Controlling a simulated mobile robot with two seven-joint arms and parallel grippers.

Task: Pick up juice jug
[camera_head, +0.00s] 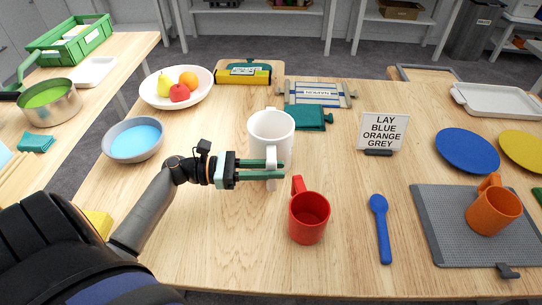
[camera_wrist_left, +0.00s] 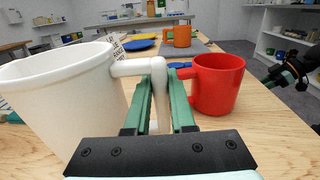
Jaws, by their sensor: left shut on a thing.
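The only jug-like thing I see is a large white vessel (camera_head: 270,130) with a handle, near the middle of the table. It is upright, and its inside looks white; I see no juice. My left gripper (camera_head: 272,170) reaches in from the left and is shut on its handle. In the left wrist view, the handle (camera_wrist_left: 159,68) of the white vessel (camera_wrist_left: 62,100) lies between the green fingers (camera_wrist_left: 160,105). I cannot tell whether its base touches the table. At the right edge of the left wrist view, a dark and green part looks like my right gripper (camera_wrist_left: 292,72); its fingers are unclear.
A red mug (camera_head: 309,218) stands close by, right and front of the white vessel. A blue spoon (camera_head: 381,228), grey mat (camera_head: 440,240) and orange mug (camera_head: 493,208) lie further right. A blue bowl (camera_head: 133,139) is left, a green cloth (camera_head: 312,118) behind, a sign (camera_head: 383,131) to the right.

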